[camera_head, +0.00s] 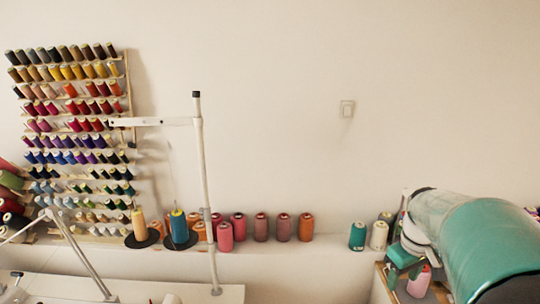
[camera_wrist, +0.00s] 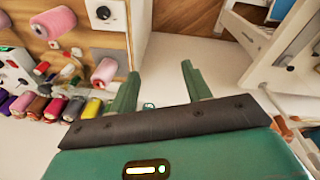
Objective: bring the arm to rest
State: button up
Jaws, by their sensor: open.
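My gripper (camera_wrist: 160,74) shows in the wrist view, with its two green fingers spread apart. No object is held between them; a pale surface lies beyond. A small greenish thing shows near the base of the fingers, too small to tell what it is.
A rack of colored thread spools (camera_head: 75,120) hangs on the left wall. Several spools (camera_head: 261,227) stand along a ledge. A white pole (camera_head: 205,180) rises in front. Spools also crowd the wrist view's left, beside a large pink spool (camera_wrist: 104,73).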

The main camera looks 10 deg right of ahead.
jog(key=s+a+r+t, duration=0.1)
jog(key=s+a, duration=0.2)
jog(key=a, duration=0.5)
jog(key=s+a+r+t, duration=0.1)
jog(key=s+a, duration=0.3)
jog(key=a, duration=0.5)
jog(key=s+a+r+m+t, duration=0.1)
jog(key=s+a, duration=0.3)
jog(key=a, duration=0.5)
jog(key=shift+r+t+y, duration=0.2)
jog(key=shift+t+y, duration=0.2)
jog(key=shift+t, duration=0.1)
jog(key=shift+c, duration=0.2)
jog(key=shift+c, duration=1.2)
jog(key=shift+d, duration=0.1)
